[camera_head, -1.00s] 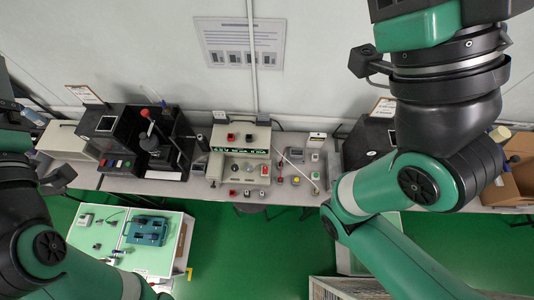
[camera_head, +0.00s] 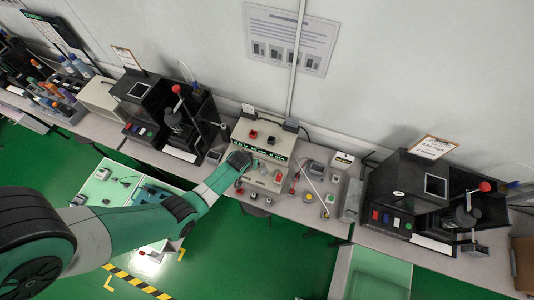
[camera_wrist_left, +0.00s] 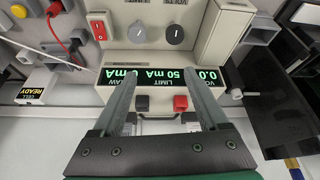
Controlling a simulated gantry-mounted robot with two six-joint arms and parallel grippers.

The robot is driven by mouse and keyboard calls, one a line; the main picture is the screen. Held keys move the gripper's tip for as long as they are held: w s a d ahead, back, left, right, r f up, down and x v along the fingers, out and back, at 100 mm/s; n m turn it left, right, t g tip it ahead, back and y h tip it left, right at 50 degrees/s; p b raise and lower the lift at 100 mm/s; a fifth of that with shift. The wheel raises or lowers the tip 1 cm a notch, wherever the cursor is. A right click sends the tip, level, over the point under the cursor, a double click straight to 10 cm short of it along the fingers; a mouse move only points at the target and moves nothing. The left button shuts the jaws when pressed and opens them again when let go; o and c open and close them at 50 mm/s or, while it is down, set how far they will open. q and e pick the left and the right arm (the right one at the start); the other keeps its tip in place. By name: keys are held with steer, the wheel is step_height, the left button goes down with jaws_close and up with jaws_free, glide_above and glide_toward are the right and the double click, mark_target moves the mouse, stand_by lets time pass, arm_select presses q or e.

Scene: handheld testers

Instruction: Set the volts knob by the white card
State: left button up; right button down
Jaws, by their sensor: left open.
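The power supply (camera_head: 262,132) is a beige box on the bench with a green-lit display (camera_wrist_left: 162,76), which reads 0.0 volts and a 50 mA limit, upside down in the wrist view. Beyond the display in that view are a dark round knob (camera_wrist_left: 174,34) below a VOLTS label, a grey knob (camera_wrist_left: 137,33) and a red switch (camera_wrist_left: 99,27). My left gripper (camera_wrist_left: 160,84) is open and empty above the supply; in the head view it (camera_head: 238,160) covers part of the front. I cannot identify the white card. My right gripper is not in view.
A red and a black terminal (camera_wrist_left: 141,102) show between my left fingers. Black testers stand left (camera_head: 165,115) and right (camera_head: 420,195) on the bench (camera_head: 330,215).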

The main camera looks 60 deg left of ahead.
arm_select(q)
steer(key=shift+n+g, duration=0.3)
steer(key=a+f+b, duration=0.1)
steer(key=f+b, duration=0.3)
steer(key=a+f+b, duration=0.1)
steer(key=f+b, duration=0.3)
steer(key=a+f+b, duration=0.2)
steer(key=f+b, duration=0.2)
steer(key=shift+s+f, duration=0.1)
steer(key=shift+a+f+b, duration=0.2)
steer(key=shift+b, duration=0.25)
jaws_close()
